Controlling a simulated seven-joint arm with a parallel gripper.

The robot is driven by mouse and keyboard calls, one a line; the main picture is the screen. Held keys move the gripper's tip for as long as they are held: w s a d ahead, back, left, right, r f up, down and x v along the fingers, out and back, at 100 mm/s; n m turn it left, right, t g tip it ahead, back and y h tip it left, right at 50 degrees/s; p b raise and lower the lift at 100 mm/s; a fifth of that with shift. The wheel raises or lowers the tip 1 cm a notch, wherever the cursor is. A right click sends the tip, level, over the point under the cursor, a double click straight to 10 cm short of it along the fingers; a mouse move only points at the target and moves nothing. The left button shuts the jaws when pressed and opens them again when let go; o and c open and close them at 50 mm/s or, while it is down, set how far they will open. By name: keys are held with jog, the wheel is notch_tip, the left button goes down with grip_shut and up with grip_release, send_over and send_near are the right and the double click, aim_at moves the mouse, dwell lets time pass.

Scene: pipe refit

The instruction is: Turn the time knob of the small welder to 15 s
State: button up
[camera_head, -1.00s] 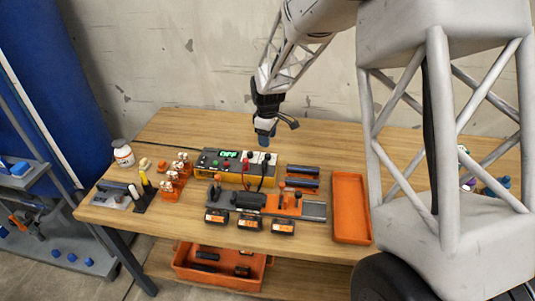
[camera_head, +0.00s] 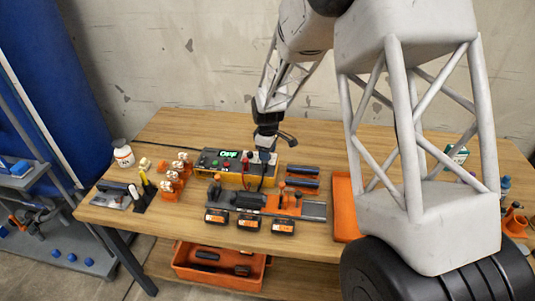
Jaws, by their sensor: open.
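The small welder (camera_head: 236,179) is a yellow and dark box at the back middle of the bench. Its top panel has a green lit display (camera_head: 227,154), too small to read surely, and several knobs and buttons. My gripper (camera_head: 264,152) points down over the right end of the welder's panel, with its fingertips close to or at the top surface. The fingers are open, but the time knob and its setting cannot be made out; the gripper may be covering it. Cables with red and black plugs (camera_head: 246,158) rise from the welder's front right.
A clamp rig (camera_head: 315,209) with orange-marked blocks lies in front of the welder. Two dark pipes (camera_head: 303,170) lie to its right, and an orange tray (camera_head: 342,205) is partly hidden by my arm. Small fittings in orange holders (camera_head: 172,186) and a white jar (camera_head: 123,153) stand left.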

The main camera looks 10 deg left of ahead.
jog(key=shift+f, duration=0.45)
jog(key=c, duration=0.9)
